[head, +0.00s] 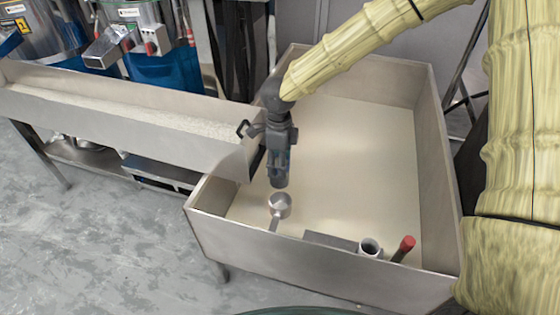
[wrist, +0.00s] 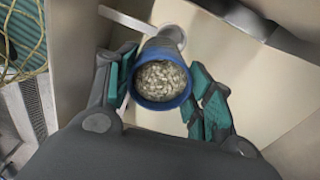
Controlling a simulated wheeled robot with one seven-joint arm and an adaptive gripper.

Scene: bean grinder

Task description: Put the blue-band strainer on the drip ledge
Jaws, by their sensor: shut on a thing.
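My gripper (head: 279,172) points down over the left part of the pale-floored basin. In the wrist view its teal-padded fingers are shut around a cylinder with a blue rim, which I take to be the blue-band strainer (wrist: 161,102). I look into its open top, and pale, grain-like pieces show inside. In the head view its body is mostly hidden among the dark fingers. It appears to be above the basin floor. A flat grey strip (head: 330,242) along the basin's near wall may be the drip ledge; I cannot be sure.
A silver round-headed ladle (head: 279,204) lies below my gripper. A grey cup (head: 370,247) and a red-ended tool (head: 405,246) stand near the front wall. A long trough (head: 120,112) with pale material adjoins at left. The basin's middle and right are clear.

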